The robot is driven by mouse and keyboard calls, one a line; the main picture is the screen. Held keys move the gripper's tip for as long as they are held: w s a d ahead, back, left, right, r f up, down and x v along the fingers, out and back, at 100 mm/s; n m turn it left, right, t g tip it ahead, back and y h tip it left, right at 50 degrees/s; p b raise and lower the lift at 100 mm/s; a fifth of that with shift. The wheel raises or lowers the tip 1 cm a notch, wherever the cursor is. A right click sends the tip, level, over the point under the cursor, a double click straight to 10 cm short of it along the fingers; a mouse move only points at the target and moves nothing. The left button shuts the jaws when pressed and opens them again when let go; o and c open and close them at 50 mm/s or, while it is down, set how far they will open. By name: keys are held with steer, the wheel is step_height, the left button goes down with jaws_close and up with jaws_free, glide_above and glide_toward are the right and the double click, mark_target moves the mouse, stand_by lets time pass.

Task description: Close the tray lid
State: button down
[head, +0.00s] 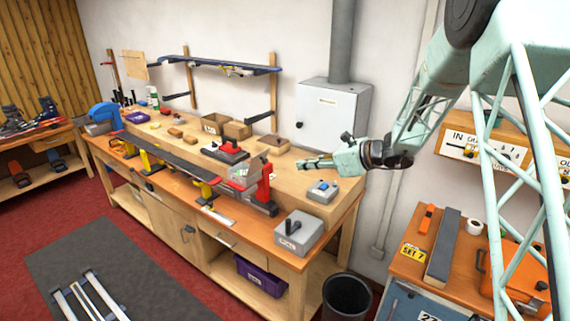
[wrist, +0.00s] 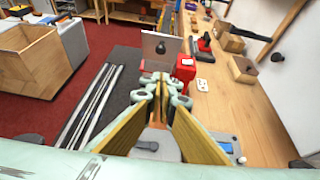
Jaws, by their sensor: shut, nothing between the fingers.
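A pale, see-through panel with a dark knob, which looks like the tray lid (head: 243,174), stands raised near the bench's front edge, left of a red clamp. It also shows in the wrist view, the lid (wrist: 149,43) upright beyond my fingertips. The tray itself is too small or hidden to make out. My gripper (head: 301,163) is shut and empty, its fingers pointing left above the right end of the bench. In the wrist view, my gripper (wrist: 160,82) points towards the lid, apart from it.
The red clamp (wrist: 185,68) stands right beside the lid. A grey box with a black handle (head: 299,234) and a small grey box with a blue top (head: 322,191) sit at the bench's right end. Cardboard boxes (head: 237,129) stand further back. A dark bin (head: 346,297) is on the floor.

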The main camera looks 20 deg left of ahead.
steer(key=a+r+p+x, duration=0.1)
steer(key=r+x, duration=0.1)
steer(key=x, duration=1)
steer(key=shift+w+a+p, duration=0.2)
steer(key=shift+a+p, duration=0.15)
steer(key=shift+a, duration=0.05)
steer(key=shift+w+r, duration=0.1)
steer(key=shift+r, duration=0.25)
